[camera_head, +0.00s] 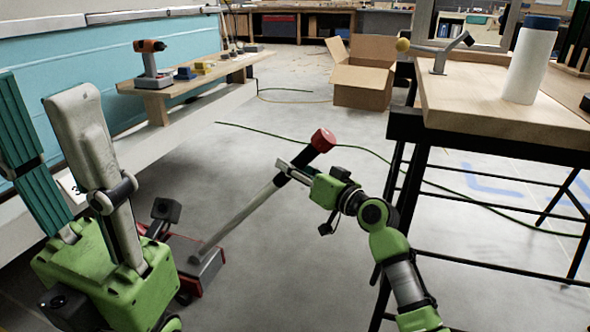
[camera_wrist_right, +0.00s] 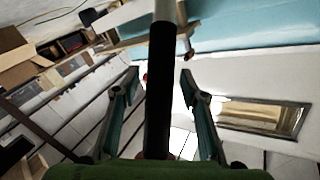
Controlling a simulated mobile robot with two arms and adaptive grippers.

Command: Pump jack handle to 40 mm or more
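The jack (camera_head: 208,262) is a red and grey floor unit at lower left in the head view. Its long grey jack handle (camera_head: 240,219) slants up to the right and ends in a red knob (camera_head: 323,140). My right gripper (camera_head: 288,172) is at the upper end of the handle. In the wrist view, the black grip (camera_wrist_right: 160,90) of the handle runs between the two fingers of my right gripper (camera_wrist_right: 160,85), with a visible gap on each side. My left gripper (camera_head: 40,98) is large in the left foreground, fingers up, spread and empty. It hides part of the jack.
A low bench (camera_head: 190,78) with a drill (camera_head: 151,62) runs along the camper. A green cable (camera_head: 270,135) crosses the floor; a cardboard box (camera_head: 362,75) is behind.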

